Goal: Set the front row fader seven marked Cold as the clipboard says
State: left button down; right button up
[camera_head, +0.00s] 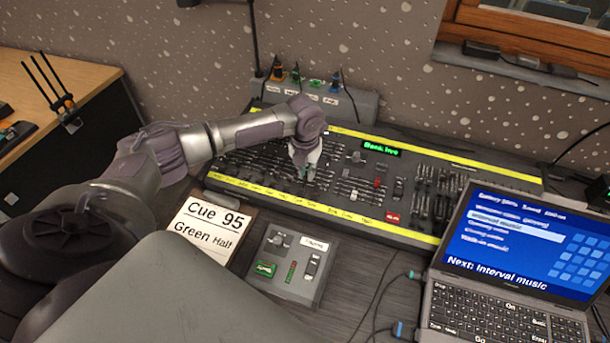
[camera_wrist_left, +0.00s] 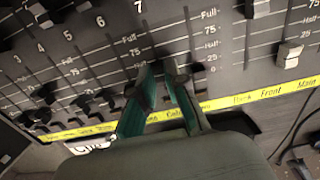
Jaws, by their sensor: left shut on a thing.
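The lighting desk (camera_head: 330,207) carries rows of faders and a yellow label strip (camera_head: 267,192). My left gripper (camera_head: 303,172) reaches down onto the desk's front fader rows. In the left wrist view its green fingers (camera_wrist_left: 163,74) straddle the slot below the printed 7, close above the yellow strip (camera_wrist_left: 240,100). They are shut on a fader knob there, which they mostly hide, so its exact level cannot be read. The scale beside it runs from Full to 0. The clipboard (camera_head: 205,228) in front of the desk reads "Cue 95" and "Green Half". My right gripper is not in view.
A small control box (camera_head: 290,262) stands right of the clipboard. A laptop (camera_head: 520,250) is at the right. A rack with coloured plugs (camera_head: 315,95) stands behind the desk. In the wrist view, neighbouring knobs sit left, and a pale knob (camera_wrist_left: 288,55) sits right.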

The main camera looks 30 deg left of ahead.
pick_arm(q)
jog(key=shift+w+a+r+b, duration=0.15)
jog(key=shift+w+b, duration=0.2)
jog(key=shift+w, duration=0.3)
jog(key=shift+w+a+f+b, duration=0.1)
jog(key=shift+w+a+b, duration=0.15)
jog(key=shift+w, duration=0.45)
jog(key=shift+w+a+r+b, duration=0.1)
jog(key=shift+w+b, duration=0.3)
jog(key=shift+w, duration=0.25)
jog(key=c, duration=1.4)
grip_release()
jog(key=shift+c, duration=0.2)
jog(key=shift+r, duration=0.1)
jog(key=shift+r+p, duration=1.25)
jog(key=shift+p, duration=0.1)
jog(key=shift+f, duration=0.1)
notch_tip(320, 180, up, 12)
jog(key=s, duration=0.1)
jog(key=shift+d, duration=0.15)
